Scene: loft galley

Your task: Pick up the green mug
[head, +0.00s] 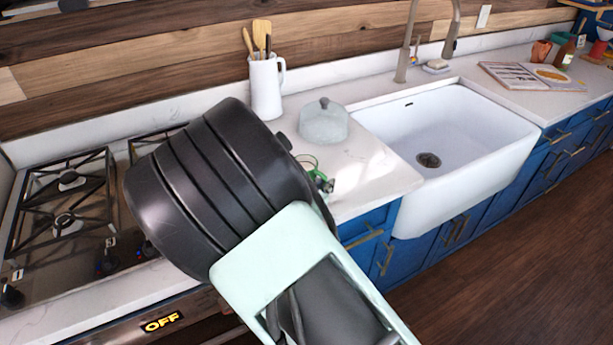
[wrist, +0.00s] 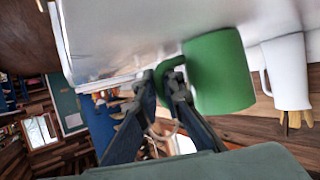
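The green mug (wrist: 220,72) fills the middle right of the wrist view, which is turned nearly upside down. Its handle points toward my gripper (wrist: 163,80). My two dark fingertips are at the handle, one on each side of its outer bar, with a narrow gap between them. I cannot tell whether they press on it. The mug appears to stand on the counter. In the head view my dark arm hides most of the mug, and only a small green part (head: 319,177) shows at the arm's right edge.
A white pitcher of utensils (head: 266,88) stands behind the mug. A grey lidded dish (head: 324,124) is close by. The white sink (head: 460,120) is to the right, the gas stove (head: 70,210) to the left. Marble counter (head: 378,178) is bare between mug and sink.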

